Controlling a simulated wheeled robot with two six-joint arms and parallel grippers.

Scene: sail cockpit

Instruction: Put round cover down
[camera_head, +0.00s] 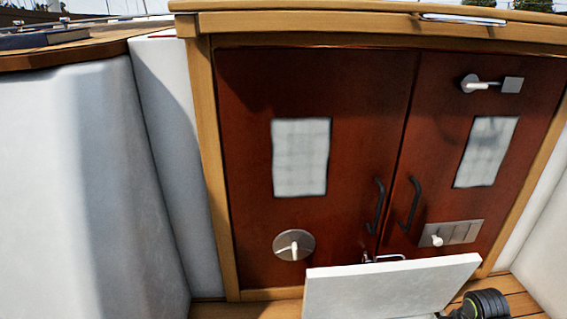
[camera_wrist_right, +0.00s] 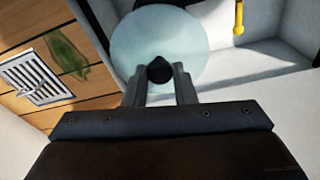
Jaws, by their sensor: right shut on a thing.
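The round cover (camera_wrist_right: 135,45) is a pale blue-grey disc with a small dark knob (camera_wrist_right: 159,70) in the right wrist view. My right gripper (camera_wrist_right: 160,74) is shut on that knob, one finger on each side. The disc lies beyond the fingertips, over or in a white-walled recess (camera_wrist_right: 265,65); I cannot tell whether it touches anything below. In the head view only a dark part of my right arm shows at the bottom right, and the cover is not visible. My left gripper is in neither view.
A white panel (camera_head: 390,288) stands in front of the red-brown doors (camera_head: 360,100) in the head view. Wooden deck with a slotted grate (camera_wrist_right: 38,76) and a green leaf-like patch (camera_wrist_right: 66,54) lies at left in the wrist view. A yellow-ended object (camera_wrist_right: 238,18) is in the recess.

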